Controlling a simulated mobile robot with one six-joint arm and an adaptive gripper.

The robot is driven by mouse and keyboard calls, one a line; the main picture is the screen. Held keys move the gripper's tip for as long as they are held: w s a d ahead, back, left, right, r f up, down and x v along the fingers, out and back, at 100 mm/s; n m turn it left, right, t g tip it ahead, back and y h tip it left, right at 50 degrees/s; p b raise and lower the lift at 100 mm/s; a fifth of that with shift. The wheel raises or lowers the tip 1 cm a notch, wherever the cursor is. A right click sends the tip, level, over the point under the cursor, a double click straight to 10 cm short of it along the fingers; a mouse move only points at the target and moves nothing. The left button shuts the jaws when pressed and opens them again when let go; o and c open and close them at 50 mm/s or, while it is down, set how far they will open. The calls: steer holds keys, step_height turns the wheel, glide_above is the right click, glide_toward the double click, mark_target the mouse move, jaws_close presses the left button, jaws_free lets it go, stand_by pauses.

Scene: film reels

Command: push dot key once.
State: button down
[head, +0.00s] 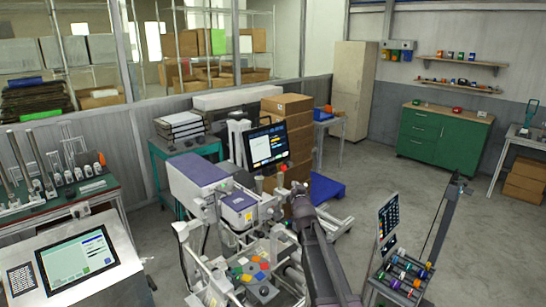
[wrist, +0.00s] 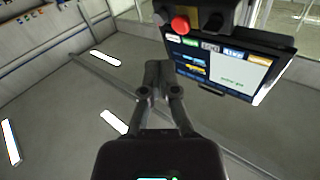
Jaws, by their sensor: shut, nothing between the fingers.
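I cannot tell which key is the dot key; no dot mark is readable. A group of small coloured keys (head: 254,271), with red, yellow, green and blue among them, sits low on the front of the machine in the head view. My gripper (wrist: 157,70) is shut and empty in the wrist view, its fingers together over grey floor. In the head view my dark arm rises from the bottom edge, with my gripper (head: 298,191) near its upper end, above and right of the coloured keys. It appears to touch nothing.
The machine has purple-topped boxes (head: 198,176) and a lit monitor (head: 267,145). The monitor (wrist: 228,70) and a red knob (wrist: 180,24) are close by in the wrist view. A panel screen (head: 76,260) stands left. A rack of coloured items (head: 404,273) stands right.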

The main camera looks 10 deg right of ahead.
mark_target(274, 155)
step_height(274, 155, up, 8)
steer(key=w+t+y+p, duration=0.1)
steer(key=w+t, duration=0.2)
steer(key=shift+a+f+n+t, duration=0.25)
steer(key=shift+n+t, duration=0.15)
steer(key=shift+w+a+f+b, duration=0.3)
steer(key=shift+w+a, duration=0.55)
steer(key=shift+w, duration=0.3)
steer(key=shift+w+a+f+b, duration=0.3)
steer(key=shift+w+a, duration=0.5)
steer(key=shift+w, duration=0.35)
steer(key=shift+w+a+f+b, duration=0.25)
steer(key=shift+w+a+f, duration=0.1)
steer(key=shift+w+a, duration=0.65)
steer(key=shift+w+a+f, duration=0.1)
steer(key=shift+w+a, duration=0.25)
steer(key=shift+w, duration=0.45)
stand_by(0.4)
steer(key=shift+s+d, duration=0.5)
steer(key=shift+s, duration=0.15)
stand_by(0.5)
steer(key=shift+s+d+r+p, duration=0.3)
steer(key=shift+s+d, duration=0.4)
steer(key=shift+s, duration=0.3)
steer(key=shift+s+d+r+p, duration=0.2)
steer(key=shift+s+d+r, duration=0.15)
steer(key=shift+s+d, duration=0.5)
